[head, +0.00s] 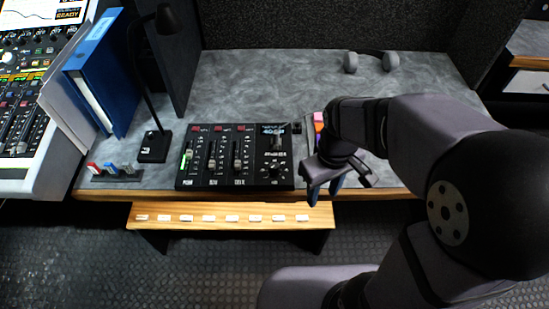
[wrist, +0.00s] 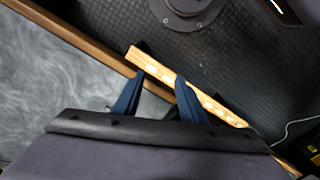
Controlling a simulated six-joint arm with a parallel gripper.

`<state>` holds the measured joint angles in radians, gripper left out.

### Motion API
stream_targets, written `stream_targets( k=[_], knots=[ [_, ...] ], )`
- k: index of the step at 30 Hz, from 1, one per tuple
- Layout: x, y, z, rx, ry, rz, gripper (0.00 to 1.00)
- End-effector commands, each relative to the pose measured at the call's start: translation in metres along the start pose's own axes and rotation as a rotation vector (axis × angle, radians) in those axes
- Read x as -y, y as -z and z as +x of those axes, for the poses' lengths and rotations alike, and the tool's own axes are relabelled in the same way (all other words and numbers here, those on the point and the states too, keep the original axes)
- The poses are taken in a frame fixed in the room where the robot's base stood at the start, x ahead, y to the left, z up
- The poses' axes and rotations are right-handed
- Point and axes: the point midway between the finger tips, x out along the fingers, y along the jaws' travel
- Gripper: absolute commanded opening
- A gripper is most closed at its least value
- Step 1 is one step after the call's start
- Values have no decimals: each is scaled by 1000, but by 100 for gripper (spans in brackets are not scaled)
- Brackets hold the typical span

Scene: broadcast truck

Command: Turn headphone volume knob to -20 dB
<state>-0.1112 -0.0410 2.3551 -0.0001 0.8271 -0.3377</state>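A black control panel (head: 224,184) lies on the grey desk, left of my gripper in the head view. Its right section has a small lit display (head: 272,129) that seems to show about 40; the sign and unit are too small to read surely. A dark round knob (head: 274,167) sits below the display, too small to read its pointer. My gripper (head: 325,196) hangs at the desk's front edge, right of the panel and apart from it. In the wrist view my gripper (wrist: 160,76) has its two blue fingers spread with nothing between them. The panel does not show there.
Three faders with red displays fill the panel's left part. A wooden ledge (head: 180,230) with several white labels runs along the front. A lamp (head: 153,146), blue binder (head: 103,80) and headphones (head: 371,62) stand around. The desk behind the panel is clear.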

Motion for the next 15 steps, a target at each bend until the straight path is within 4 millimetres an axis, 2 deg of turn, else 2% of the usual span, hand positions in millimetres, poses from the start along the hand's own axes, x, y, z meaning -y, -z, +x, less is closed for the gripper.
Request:
stream_targets(
  k=[1, 6, 9, 15],
  knots=[
    [5, 18, -13, -2, -1, -121, 38],
    [26, 68, -46, 0, 0, -553, 38],
    [41, 91, -62, -1, 0, -774, 38],
    [62, 118, -81, 1, 1, -1055, 38]
  ],
)
